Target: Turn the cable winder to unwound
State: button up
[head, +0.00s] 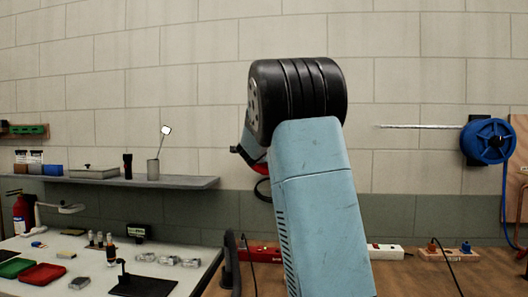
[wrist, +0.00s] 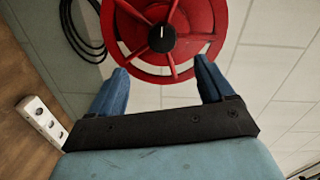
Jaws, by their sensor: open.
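A red spoked wheel, which looks like the cable winder (wrist: 205,46), is on the wall at the top of the wrist view, cut off by the frame edge. It has a black hub with a small white mark. In the head view only a bit of red (head: 246,155) shows behind my arm. My gripper (wrist: 160,70) is open, with its two blue fingers apart and pointing at the wheel's lower rim. Nothing is between them. The fingertips look close to the rim, but I cannot tell whether they touch it.
A black cable coil (wrist: 82,30) hangs left of the wheel. A white power strip (wrist: 42,122) lies at lower left of the wrist view. In the head view, a blue reel (head: 487,141) is on the wall at right, a shelf (head: 190,183) and cluttered table (head: 60,251) at left.

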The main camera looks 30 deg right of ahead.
jog(key=shift+v, duration=0.85)
jog(key=s+a+f+n+g+y, duration=0.1)
jog(key=s+a+f+n+y, duration=0.3)
jog(key=s+a+n, duration=0.55)
jog(key=s+a+f+n+g+y, duration=0.1)
jog(key=s+a+n+y, duration=0.5)
jog(key=s, duration=0.6)
jog(key=s+a+f+n+g, duration=0.1)
jog(key=s+f, duration=0.3)
jog(key=s, duration=0.5)
jog(key=s+a+f+n+g, duration=0.2)
jog(key=s+f+n+g, duration=0.1)
jog(key=s, duration=0.6)
jog(key=s+a+f+n+g, duration=0.2)
jog(key=s+f+n, duration=0.1)
jog(key=s+f, duration=0.4)
jog(key=shift+s+g, duration=0.3)
jog(key=shift+s, duration=0.7)
jog(key=shift+a, duration=0.1)
